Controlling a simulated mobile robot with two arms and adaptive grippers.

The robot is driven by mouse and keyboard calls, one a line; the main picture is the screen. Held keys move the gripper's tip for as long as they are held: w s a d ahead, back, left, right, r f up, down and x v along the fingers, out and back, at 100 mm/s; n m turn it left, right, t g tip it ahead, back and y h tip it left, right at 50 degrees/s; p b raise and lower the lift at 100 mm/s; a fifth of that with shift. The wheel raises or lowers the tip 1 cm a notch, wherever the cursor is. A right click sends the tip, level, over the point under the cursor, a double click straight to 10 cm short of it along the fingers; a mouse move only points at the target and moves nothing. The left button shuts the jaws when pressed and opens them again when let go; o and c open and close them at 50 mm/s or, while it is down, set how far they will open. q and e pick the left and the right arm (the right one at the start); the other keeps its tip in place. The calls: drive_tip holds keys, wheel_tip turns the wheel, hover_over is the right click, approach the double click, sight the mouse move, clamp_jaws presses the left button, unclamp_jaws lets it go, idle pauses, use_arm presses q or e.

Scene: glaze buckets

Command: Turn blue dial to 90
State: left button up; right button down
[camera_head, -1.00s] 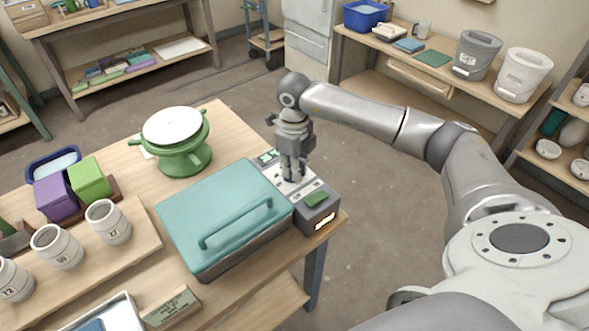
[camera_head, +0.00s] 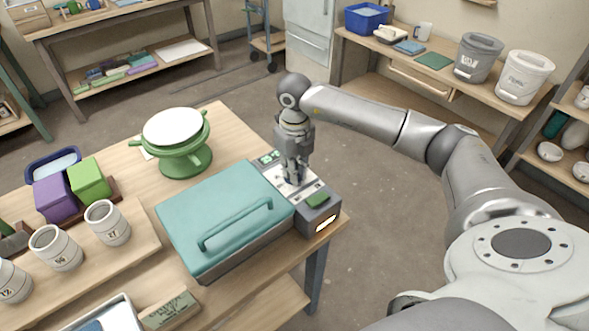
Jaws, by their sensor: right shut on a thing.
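A teal-lidded box (camera_head: 225,215) with a bar handle stands on the wooden table. Its grey control panel (camera_head: 318,196) runs along the right side, with a small green display at the far end and a green button (camera_head: 318,200) at the near end. My right gripper (camera_head: 292,181) points down onto the middle of this panel and is shut on a small dial there. The fingers cover the dial, so its colour and setting cannot be read. My left gripper is not in view.
A green stand with a white round top (camera_head: 173,127) is behind the box. Green (camera_head: 90,180) and purple (camera_head: 55,197) blocks and several numbered cups (camera_head: 107,222) stand to the left. Buckets (camera_head: 524,77) stand on the far right bench. The floor right of the table is clear.

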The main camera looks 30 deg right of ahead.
drive_tip(key=c, duration=1.5)
unclamp_jaws()
wheel_tip(320, 180, up, 12)
drive_tip(key=shift+r, duration=0.1)
